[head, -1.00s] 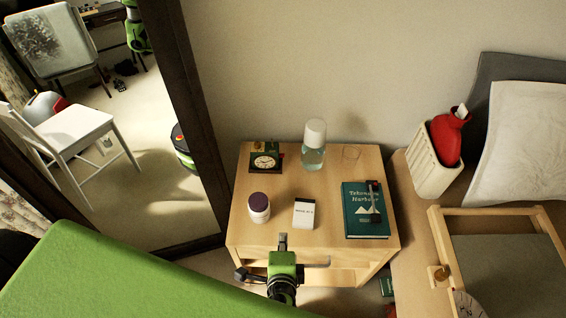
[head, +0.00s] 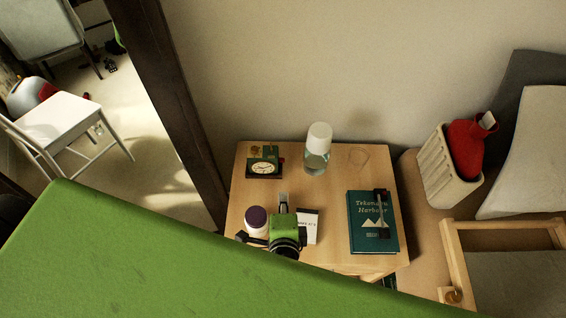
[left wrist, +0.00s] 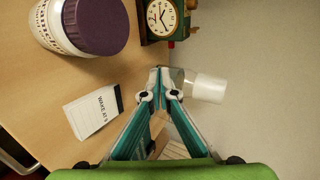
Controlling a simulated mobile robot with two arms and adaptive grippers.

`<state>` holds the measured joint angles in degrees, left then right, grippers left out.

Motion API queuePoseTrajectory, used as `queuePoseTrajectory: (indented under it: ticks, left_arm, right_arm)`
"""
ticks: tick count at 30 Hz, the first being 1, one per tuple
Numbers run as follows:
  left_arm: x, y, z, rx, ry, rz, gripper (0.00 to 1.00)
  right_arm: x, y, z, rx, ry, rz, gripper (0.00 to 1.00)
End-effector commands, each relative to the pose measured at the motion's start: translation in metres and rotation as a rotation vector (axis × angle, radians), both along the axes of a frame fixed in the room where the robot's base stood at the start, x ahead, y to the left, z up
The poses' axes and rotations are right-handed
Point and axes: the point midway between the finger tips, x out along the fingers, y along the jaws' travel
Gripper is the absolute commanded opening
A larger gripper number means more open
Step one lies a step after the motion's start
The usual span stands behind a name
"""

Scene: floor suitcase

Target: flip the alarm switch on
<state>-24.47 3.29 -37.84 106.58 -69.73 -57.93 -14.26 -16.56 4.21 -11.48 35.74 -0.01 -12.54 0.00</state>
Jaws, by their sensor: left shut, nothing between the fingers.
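The alarm clock (head: 263,168) stands at the back left of the nightstand, a dark green box with a cream dial and a small red part at its right side. In the left wrist view the clock (left wrist: 161,17) is at the top, with a small red part (left wrist: 171,44) at its edge. I cannot make out the switch's position. My left gripper (head: 283,199) is shut and empty, over the front of the nightstand between the jar and the white card. Its fingertips (left wrist: 158,70) point toward the clock and bottle, apart from both. My right gripper is not in view.
Clear wood lies between the clock and the front items.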

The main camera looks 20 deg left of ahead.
Motion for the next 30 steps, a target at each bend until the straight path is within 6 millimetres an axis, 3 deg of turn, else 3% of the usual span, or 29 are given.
queuePoseTrajectory:
  ticks: [4,8,23,30]
  left_arm:
    - [0.0,0.0,0.0,0.0,0.0,0.0,0.0]
    - [0.006,0.002,-0.003,0.0,-0.001,0.0,0.0]
    - [0.086,0.029,-0.051,0.003,-0.001,0.001,0.0]
    - [0.115,0.038,-0.049,0.0,0.0,0.0,0.0]
  right_arm:
    - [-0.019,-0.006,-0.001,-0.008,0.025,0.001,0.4]
    - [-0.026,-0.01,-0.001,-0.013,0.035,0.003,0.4]
    - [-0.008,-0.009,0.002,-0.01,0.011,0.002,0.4]
    - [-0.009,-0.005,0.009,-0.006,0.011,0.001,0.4]
